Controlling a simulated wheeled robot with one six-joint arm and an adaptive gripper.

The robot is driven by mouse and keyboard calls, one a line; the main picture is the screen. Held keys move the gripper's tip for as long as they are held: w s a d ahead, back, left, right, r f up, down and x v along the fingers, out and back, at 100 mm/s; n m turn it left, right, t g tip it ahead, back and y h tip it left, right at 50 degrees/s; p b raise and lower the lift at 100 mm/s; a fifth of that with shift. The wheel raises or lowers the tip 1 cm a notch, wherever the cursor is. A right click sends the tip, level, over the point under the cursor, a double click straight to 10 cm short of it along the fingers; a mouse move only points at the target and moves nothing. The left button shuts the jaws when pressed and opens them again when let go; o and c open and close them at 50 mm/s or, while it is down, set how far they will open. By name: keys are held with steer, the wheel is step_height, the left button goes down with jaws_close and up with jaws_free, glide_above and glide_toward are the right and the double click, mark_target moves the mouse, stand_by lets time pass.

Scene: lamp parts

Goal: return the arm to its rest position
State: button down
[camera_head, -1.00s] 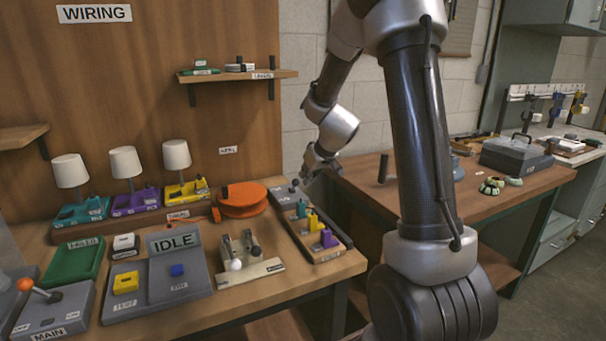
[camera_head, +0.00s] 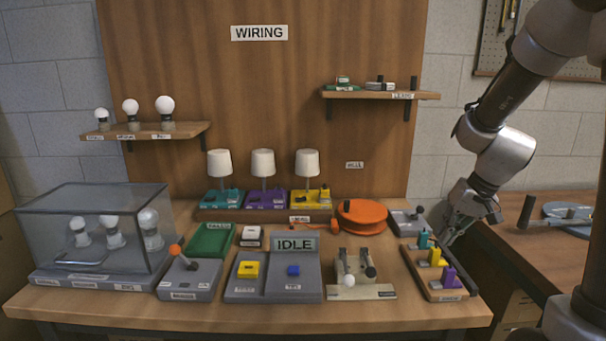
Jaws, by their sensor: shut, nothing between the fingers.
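My arm reaches in from the right side of the view. My gripper (camera_head: 449,232) is small in the picture, pointing down and left at the bench's right end. Its fingers are together with nothing seen between them. It is beside the wooden tray (camera_head: 437,289) that holds teal, yellow and purple pieces, and just right of a grey switch box (camera_head: 407,222). Whether it touches either one I cannot tell.
A shelf (camera_head: 380,94) hangs above. Another table (camera_head: 540,245) stands right.

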steer(key=s+r+h, duration=0.1)
steer(key=s+r, duration=0.5)
steer(key=s, duration=0.4)
steer(key=s+r+n+t+h, duration=0.1)
steer(key=s+r, duration=0.6)
steer(key=s, duration=0.4)
steer(key=shift+s+d+h, duration=0.2)
steer(key=shift+d+h, duration=0.1)
steer(key=shift+h, duration=0.1)
